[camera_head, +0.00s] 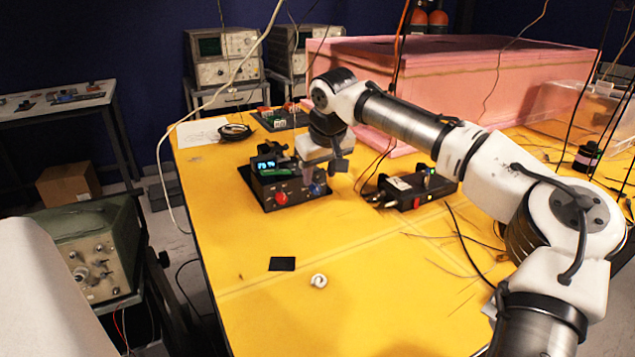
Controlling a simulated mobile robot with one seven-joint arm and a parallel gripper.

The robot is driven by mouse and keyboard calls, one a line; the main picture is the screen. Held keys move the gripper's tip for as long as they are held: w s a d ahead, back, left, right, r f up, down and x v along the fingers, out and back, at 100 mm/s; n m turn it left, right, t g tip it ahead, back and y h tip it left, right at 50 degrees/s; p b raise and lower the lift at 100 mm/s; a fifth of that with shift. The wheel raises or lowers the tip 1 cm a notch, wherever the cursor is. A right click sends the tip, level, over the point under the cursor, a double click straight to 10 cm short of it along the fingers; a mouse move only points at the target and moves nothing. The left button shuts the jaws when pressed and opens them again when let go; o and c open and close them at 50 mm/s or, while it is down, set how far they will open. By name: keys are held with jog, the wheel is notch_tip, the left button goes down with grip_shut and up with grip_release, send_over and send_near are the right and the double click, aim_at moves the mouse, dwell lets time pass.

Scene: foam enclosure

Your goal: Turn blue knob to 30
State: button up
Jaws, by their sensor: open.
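The blue knob (317,188) is on the sloped front of a small black control box (286,190) on the yellow table. A red knob (281,198) sits to its left on the same face. A small lit display (267,164) is on the box's upper part; its digits are too small to read. My gripper (329,172) points down just above and beside the blue knob, open, with one dark finger showing at the right. I cannot tell whether the fingers touch the knob or are around it. The knob's pointer and any scale marks are too small to read.
A second black box (415,188) with cables stands close on the right. A pink foam enclosure (450,75) fills the back. A green circuit board (279,118) lies behind. A black square (282,264) and a white coil (318,281) lie in front, where the yellow table (330,320) is mostly clear.

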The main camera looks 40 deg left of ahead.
aim_at(317, 187)
jog(key=shift+x, duration=2.3)
grip_shut()
